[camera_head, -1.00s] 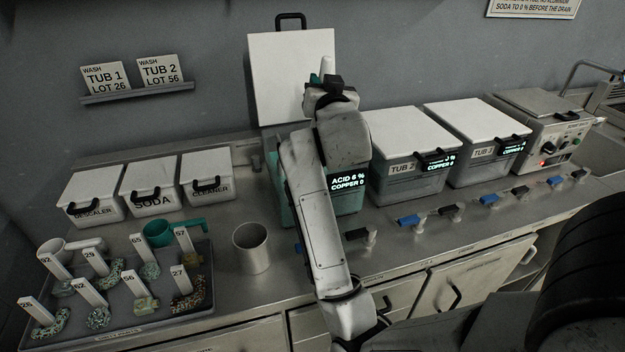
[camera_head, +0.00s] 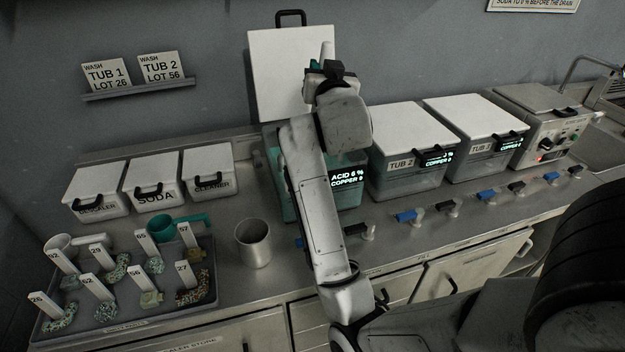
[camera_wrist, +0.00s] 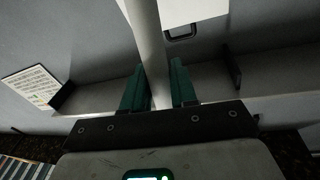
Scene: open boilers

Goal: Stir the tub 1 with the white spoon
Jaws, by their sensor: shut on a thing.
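Tub 1 (camera_head: 286,196) stands at the left end of the row of tubs, with its white lid (camera_head: 282,65) raised upright. Its display (camera_head: 346,177) reads ACID 6 % and COPPER 0. My gripper (camera_wrist: 158,85) is shut on the pale handle of the white spoon (camera_wrist: 150,45), between its two teal fingers. In the head view the handle's top (camera_head: 326,48) sticks up above my gripper in front of the lid. The spoon's lower end is hidden behind my arm and tub wall, so I cannot tell how deep it is.
Tub 2 (camera_head: 400,162) and tub 3 (camera_head: 472,150) are closed to the right. Descaler, soda and cleaner boxes (camera_head: 154,176) stand left. Several valves line the counter front.

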